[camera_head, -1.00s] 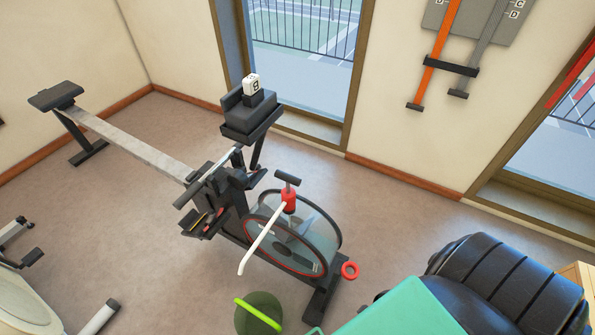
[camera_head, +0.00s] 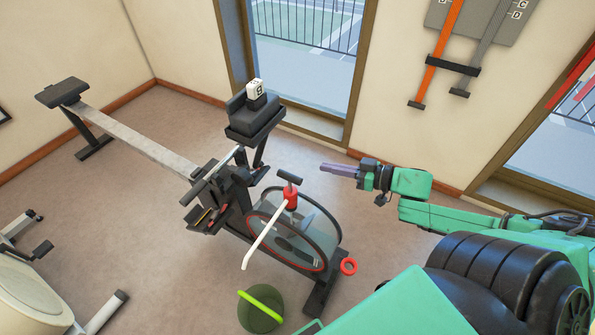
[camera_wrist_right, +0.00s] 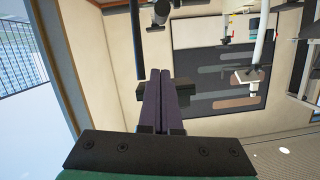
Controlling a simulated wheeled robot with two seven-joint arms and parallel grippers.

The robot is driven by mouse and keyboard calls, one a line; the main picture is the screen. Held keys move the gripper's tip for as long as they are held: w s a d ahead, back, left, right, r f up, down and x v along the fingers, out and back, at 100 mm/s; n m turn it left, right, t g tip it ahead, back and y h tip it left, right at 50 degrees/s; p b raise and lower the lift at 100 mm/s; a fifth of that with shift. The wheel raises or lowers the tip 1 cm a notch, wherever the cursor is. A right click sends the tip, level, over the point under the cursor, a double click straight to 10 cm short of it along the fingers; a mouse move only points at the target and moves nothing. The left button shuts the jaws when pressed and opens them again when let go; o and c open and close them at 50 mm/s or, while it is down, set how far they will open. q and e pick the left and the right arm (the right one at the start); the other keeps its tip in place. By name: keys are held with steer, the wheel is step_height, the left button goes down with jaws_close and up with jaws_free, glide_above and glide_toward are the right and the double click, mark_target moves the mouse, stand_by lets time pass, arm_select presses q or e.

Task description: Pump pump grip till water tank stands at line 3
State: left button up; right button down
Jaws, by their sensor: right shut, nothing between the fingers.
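The water tank (camera_head: 318,232) is a clear round drum with a red-edged rim at the front of the rowing machine. The pump grip (camera_head: 289,177) is a dark T-handle above a red pump body (camera_head: 291,198) on top of the tank. A white spout (camera_head: 262,236) slopes down from the pump to the left. The water level and line marks are too small to read. My right gripper (camera_head: 324,167) is shut and empty, in the air to the right of the grip and apart from it. Its closed fingers also show in the right wrist view (camera_wrist_right: 161,100). My left gripper is not in view.
A dark green bucket (camera_head: 260,312) with a lime handle stands on the floor below the spout. A red ring (camera_head: 348,267) is beside the tank's base. The rower's monitor (camera_head: 254,120) rises behind the pump. Another exercise machine (camera_head: 35,290) stands at lower left.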

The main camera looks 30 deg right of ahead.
steer(key=b, duration=0.5)
glide_above(297, 177)
step_height(297, 177, down, 3)
step_height(297, 177, down, 3)
steer(key=shift+w+d+f, duration=0.1)
steer(key=shift+f, duration=0.1)
